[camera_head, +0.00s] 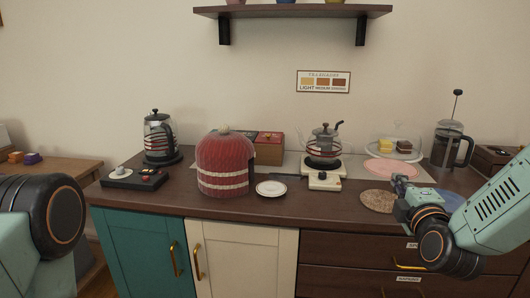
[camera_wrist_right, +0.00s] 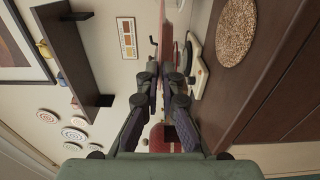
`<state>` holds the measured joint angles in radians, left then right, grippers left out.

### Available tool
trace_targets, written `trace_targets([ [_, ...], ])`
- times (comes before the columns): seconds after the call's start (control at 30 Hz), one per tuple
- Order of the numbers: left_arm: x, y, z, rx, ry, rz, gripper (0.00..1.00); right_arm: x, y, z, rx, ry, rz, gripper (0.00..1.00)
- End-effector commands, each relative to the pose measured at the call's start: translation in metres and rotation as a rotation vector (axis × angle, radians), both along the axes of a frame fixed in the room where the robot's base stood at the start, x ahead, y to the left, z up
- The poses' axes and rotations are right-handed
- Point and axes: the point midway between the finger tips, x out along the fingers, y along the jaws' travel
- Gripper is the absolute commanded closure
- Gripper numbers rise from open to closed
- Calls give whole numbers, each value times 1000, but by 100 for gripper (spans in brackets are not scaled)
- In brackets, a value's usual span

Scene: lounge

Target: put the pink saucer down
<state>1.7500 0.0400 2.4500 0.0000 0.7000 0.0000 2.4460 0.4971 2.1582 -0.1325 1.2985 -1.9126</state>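The pink saucer (camera_head: 388,166) is in the head view at the right, above the counter. My right gripper (camera_head: 399,182) is at its near edge and appears shut on its rim. In the right wrist view, the fingers (camera_wrist_right: 161,85) are close together, and the pink saucer (camera_wrist_right: 167,35) shows as a thin edge-on strip beyond them. The saucer looks about level. A round cork mat (camera_head: 378,201) lies on the counter below and left of the gripper; it also shows in the wrist view (camera_wrist_right: 238,32). My left gripper is out of view; only part of my left arm shows.
On the counter (camera_head: 315,199) stand a white saucer (camera_head: 271,188), a red striped cosy (camera_head: 224,165), a glass teapot on a warmer (camera_head: 323,150), a kettle (camera_head: 158,138), a cake stand (camera_head: 375,149) and a French press (camera_head: 451,145). A blue mat (camera_head: 452,199) lies right of the gripper.

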Motion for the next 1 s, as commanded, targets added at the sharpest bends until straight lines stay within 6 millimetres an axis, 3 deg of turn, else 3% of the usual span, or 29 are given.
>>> trace_targets([
  [0.1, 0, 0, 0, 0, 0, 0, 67, -6, 27, 15, 1, -3, 103, 100],
  [0.27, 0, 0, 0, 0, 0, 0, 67, -24, 65, 3, 1, 3, 252, 100],
  [0.47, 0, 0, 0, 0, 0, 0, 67, -62, 113, -31, 5, 9, 445, 100],
  [0.6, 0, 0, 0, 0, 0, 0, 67, -103, 146, -64, 9, 10, 586, 100],
  [0.8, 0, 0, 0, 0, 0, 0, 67, -147, 170, -104, 4, 7, 692, 100],
  [1.0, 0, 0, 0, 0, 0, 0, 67, -164, 172, -131, 2, 2, 701, 100],
])
